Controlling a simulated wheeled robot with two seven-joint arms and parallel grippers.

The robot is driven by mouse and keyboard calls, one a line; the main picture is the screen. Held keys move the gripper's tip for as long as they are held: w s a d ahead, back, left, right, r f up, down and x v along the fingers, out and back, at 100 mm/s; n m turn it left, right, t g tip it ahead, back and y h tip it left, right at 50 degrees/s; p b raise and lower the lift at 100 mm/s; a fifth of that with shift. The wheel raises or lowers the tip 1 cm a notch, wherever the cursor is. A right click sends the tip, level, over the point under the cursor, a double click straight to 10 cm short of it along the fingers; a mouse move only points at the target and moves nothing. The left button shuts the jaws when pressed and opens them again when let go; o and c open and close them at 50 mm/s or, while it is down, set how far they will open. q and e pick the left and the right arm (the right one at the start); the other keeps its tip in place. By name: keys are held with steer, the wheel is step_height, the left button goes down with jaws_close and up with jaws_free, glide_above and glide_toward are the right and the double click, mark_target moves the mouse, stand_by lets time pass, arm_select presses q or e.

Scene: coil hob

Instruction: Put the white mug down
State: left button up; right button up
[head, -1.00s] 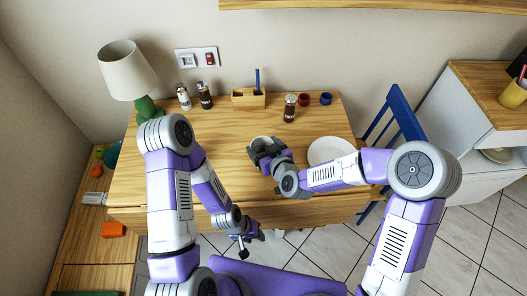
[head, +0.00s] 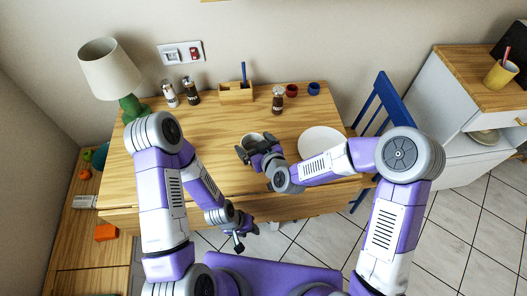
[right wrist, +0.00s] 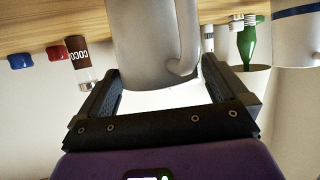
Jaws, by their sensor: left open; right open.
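The white mug (head: 252,137) stands on the wooden table (head: 215,125) near its front middle, partly hidden by my right gripper. In the right wrist view the mug (right wrist: 145,45) shows large and close, its handle toward the right finger. My right gripper (head: 255,147) is open, with its fingers on either side of the mug; in the right wrist view the gripper (right wrist: 168,85) has a gap on the handle side. On the other side the finger is close to the mug, and I cannot tell whether it touches. My left gripper (head: 238,241) is open and empty in front of the table.
A white plate (head: 321,143) lies right of the mug. A cocoa shaker (head: 278,99), red cup (head: 292,90), blue cup (head: 314,89) and wooden pen holder (head: 236,94) stand at the back. A lamp (head: 110,70) is at back left.

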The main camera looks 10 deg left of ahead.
steer(key=p+v, duration=1.2)
steer(key=p, duration=0.2)
steer(key=s+d+f+m+g+h, duration=0.4)
steer(key=s+d+f+m+g, duration=0.6)
steer(key=s+d+f, duration=0.2)
steer(key=shift+s+d+f+m, duration=0.3)
steer(key=shift+s+d+f, duration=0.1)
steer(key=shift+d, duration=0.2)
